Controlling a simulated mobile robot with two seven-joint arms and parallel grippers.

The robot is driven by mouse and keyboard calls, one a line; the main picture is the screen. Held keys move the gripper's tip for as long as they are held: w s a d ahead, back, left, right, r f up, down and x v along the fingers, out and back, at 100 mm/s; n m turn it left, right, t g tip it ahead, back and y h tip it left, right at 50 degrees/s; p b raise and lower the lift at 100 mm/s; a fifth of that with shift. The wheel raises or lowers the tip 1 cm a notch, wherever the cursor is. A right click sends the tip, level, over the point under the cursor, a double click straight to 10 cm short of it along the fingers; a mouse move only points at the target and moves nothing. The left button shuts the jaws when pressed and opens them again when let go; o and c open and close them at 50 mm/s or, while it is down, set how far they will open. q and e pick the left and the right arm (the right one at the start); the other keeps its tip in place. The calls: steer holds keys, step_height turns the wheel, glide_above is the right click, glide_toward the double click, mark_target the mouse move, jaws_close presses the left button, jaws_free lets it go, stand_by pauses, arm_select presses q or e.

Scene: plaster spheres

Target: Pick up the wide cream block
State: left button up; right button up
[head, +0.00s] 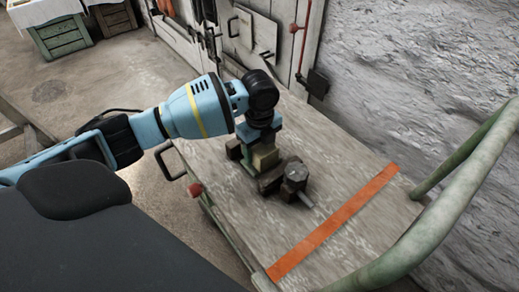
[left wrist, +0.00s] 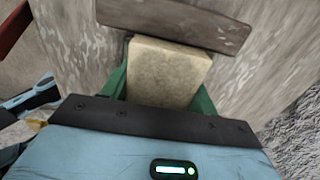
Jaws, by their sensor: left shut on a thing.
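The wide cream block (head: 265,158) is below my left gripper (head: 262,150) in the head view, on the worktop among darker pieces. In the left wrist view the block (left wrist: 168,72) fills the space between the two green fingers of my left gripper (left wrist: 160,92), which is shut on it. The gripper hides the block's near end in that view. I cannot tell whether the block touches the worktop. My right gripper is not in view.
A brown wooden bar (left wrist: 175,20) lies just beyond the block. An orange strip (head: 335,222) crosses clear surface to the right. A green rail (head: 440,225) curves along the right end.

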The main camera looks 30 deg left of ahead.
arm_select(q)
steer(key=c, duration=0.4)
steer(key=shift+r, duration=0.1)
steer(key=shift+c, duration=0.7)
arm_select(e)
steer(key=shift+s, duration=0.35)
